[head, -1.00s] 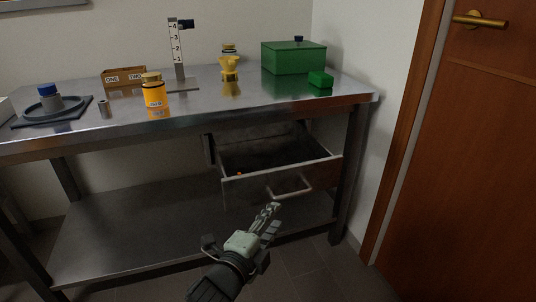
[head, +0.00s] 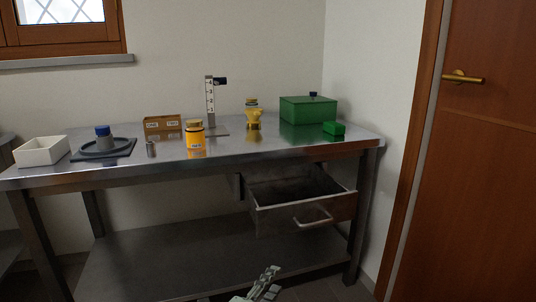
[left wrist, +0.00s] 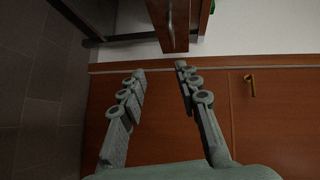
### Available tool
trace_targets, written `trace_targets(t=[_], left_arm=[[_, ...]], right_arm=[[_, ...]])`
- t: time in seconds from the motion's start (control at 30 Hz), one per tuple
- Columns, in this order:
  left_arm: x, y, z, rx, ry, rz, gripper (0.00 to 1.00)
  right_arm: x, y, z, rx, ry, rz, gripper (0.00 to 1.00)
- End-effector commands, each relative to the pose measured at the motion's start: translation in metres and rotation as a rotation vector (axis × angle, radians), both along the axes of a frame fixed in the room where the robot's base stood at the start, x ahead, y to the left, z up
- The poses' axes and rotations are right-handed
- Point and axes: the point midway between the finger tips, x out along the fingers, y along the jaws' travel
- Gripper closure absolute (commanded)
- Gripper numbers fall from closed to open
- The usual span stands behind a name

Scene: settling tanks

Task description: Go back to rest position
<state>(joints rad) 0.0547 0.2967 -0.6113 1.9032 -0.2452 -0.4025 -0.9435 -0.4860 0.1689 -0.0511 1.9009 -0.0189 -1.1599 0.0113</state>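My left gripper (head: 266,284) shows at the bottom edge of the head view, in front of the table and below the open drawer (head: 304,213). In the left wrist view its two fingers (left wrist: 160,72) are spread apart with nothing between them. It touches nothing that I can see. My right gripper is in neither view.
The drawer juts out in front. A wooden door (head: 485,170) is at right.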

Motion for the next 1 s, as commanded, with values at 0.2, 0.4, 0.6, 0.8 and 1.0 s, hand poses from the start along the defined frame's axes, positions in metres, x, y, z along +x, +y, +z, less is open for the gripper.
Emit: trace_targets(t=[0.2, 0.4, 0.6, 0.8, 1.0], left_arm=[[0.003, 0.071, -0.035, 0.188, 0.000, 0.015, 0.68], [0.002, 0.130, -0.060, 0.294, 0.039, 0.051, 0.68], [-0.012, 0.188, -0.101, 0.167, 0.254, 0.244, 0.68], [-0.046, 0.261, -0.149, 0.025, 0.484, 0.499, 0.68], [-0.112, 0.348, -0.200, -0.148, 0.716, 0.852, 0.68]], right_arm=[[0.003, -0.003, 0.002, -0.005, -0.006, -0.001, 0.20], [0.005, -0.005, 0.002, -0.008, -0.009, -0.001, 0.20], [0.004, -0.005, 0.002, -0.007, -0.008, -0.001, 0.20], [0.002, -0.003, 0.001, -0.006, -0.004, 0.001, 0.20], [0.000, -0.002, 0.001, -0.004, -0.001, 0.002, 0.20]])
